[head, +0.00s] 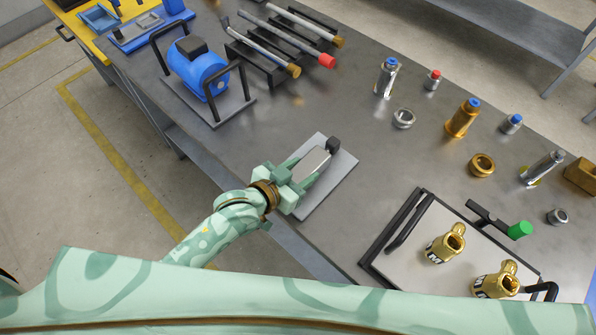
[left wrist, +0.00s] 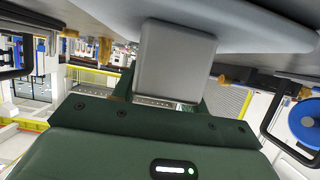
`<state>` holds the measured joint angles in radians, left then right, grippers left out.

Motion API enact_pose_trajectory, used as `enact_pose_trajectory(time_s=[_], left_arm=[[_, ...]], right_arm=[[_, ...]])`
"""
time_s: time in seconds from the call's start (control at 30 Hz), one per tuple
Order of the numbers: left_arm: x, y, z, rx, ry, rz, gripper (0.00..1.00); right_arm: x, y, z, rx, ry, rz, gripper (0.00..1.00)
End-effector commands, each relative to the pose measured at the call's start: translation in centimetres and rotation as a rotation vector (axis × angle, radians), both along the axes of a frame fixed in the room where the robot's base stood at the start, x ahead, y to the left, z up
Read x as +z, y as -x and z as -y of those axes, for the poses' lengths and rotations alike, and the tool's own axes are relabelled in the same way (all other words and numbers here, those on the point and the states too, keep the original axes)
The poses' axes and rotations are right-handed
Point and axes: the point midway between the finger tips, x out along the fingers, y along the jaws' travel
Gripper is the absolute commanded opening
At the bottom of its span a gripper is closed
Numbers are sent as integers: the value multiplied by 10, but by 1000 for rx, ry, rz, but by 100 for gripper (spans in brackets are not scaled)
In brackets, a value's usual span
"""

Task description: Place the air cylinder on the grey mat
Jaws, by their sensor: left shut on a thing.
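The air cylinder (head: 313,163) has a pale silver body and a black end (head: 333,145). My left gripper (head: 307,168) is shut on it, with a green finger along each side. Both are over the grey mat (head: 339,177), a thin flat rectangle near the table's front edge. I cannot tell whether the cylinder touches the mat. In the left wrist view, a grey block-like part of the cylinder (left wrist: 175,62) stands out beyond the dark green gripper body. My right gripper is not in view.
A blue motor (head: 198,70) on a framed plate and a black rack with rods (head: 270,65) stand to the left. A handled tray (head: 400,262) with brass fittings (head: 446,243) is at right. Several metal fittings (head: 462,118) stand beyond. The table between is clear.

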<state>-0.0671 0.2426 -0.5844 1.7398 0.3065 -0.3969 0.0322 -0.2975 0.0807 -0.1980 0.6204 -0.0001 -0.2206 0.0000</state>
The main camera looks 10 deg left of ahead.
Motion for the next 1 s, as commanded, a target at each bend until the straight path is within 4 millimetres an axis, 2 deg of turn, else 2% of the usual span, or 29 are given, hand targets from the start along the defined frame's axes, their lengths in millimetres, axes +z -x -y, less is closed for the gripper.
enact_pose_trajectory(time_s=[0.1,0.3,0.33,0.4,0.77,0.87,1.0], left_arm=[[5,-1,0,1,3,5,0],[1,-1,0,1,3,4,0],[-1,0,0,1,-1,1,46],[0,0,0,1,0,2,65],[4,1,-1,1,-1,1,65],[10,12,-10,1,-1,-1,65],[23,37,-28,0,-3,0,65]], right_arm=[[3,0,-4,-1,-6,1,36],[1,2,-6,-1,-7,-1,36],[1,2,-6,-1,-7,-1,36],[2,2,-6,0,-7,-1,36],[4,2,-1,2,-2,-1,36],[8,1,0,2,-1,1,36],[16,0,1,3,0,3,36]])
